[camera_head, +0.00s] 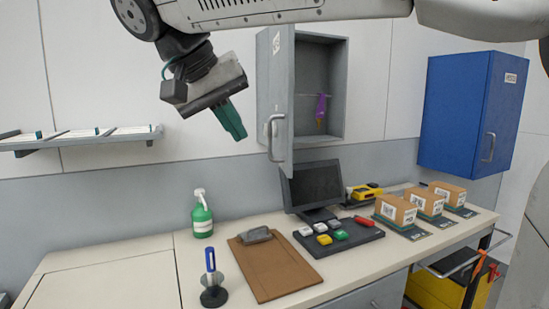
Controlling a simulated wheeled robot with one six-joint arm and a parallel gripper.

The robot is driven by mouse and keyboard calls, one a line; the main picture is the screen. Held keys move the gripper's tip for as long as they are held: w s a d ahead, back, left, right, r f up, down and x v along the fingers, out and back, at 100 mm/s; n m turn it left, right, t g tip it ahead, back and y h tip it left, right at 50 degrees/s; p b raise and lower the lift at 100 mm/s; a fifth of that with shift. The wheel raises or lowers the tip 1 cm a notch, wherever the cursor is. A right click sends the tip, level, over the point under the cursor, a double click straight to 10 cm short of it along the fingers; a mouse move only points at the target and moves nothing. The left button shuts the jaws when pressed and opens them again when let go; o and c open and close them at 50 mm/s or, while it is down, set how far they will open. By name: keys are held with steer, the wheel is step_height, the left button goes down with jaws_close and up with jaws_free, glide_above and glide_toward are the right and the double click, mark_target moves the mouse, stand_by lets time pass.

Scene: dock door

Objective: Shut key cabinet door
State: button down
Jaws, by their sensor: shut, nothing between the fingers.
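The grey key cabinet (344,90) hangs on the wall above the counter. Its door (275,85) is hinged on the left and stands wide open, swung out toward me. The door carries a bar handle (270,137) low on its edge. Inside the cabinet a purple-tagged key (320,108) hangs on a hook. My gripper (236,130) is in the air to the left of the door, fingers pointing down and right. Its green fingers are shut and empty. It looks apart from the door, though the depth between them is hard to tell.
A blue wall cabinet (457,115) hangs at the right. A monitor (312,187), green spray bottle (202,215), clipboard (272,265), button panel (338,237) and boxes (395,209) stand on the counter (130,270). A wall shelf (80,140) is at the left.

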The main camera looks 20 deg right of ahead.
steer(key=a, duration=0.1)
glide_toward(286, 174)
step_height(286, 174, down, 4)
steer(key=w+d, duration=0.1)
steer(key=w, duration=0.1)
steer(key=shift+s+d+f, duration=0.1)
steer(key=shift+s+d, duration=0.25)
steer(key=shift+d, duration=0.35)
